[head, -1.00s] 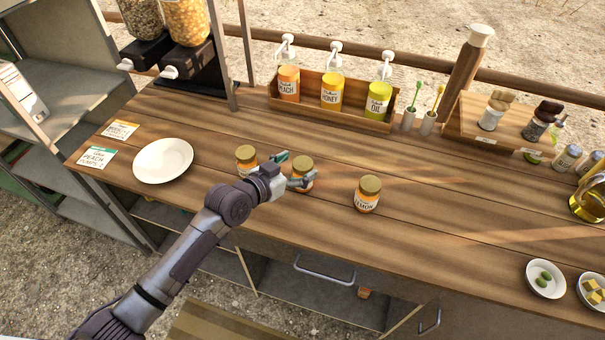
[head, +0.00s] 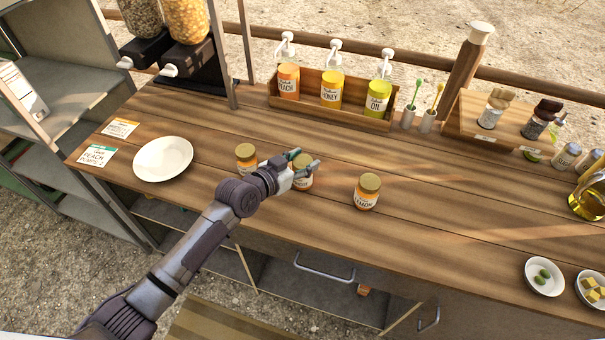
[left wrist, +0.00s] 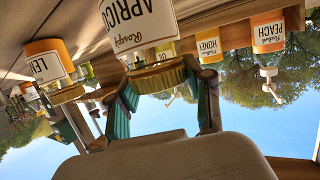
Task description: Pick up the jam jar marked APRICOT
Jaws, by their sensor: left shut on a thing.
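The jam jar marked APRICOT (left wrist: 140,28) fills the top of the left wrist view, upside down there, with its gold lid between my finger pads. In the head view it is the middle of three orange jars (head: 302,185), partly hidden by the gripper. My left gripper (head: 303,163) is shut on this jar near its lid. The jar looks upright at counter height; I cannot tell whether its base touches the wood. The LEMON jar (head: 367,193) stands apart to the right. Another jar (head: 246,156) stands close on the left, its label not readable. My right gripper is not in view.
A white plate (head: 163,160) and two label cards lie at the counter's left. A wooden rack (head: 330,108) with PEACH, HONEY and OIL bottles stands behind. Small bowls (head: 544,277) sit at the right. The counter (head: 440,215) right of the LEMON jar is clear.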

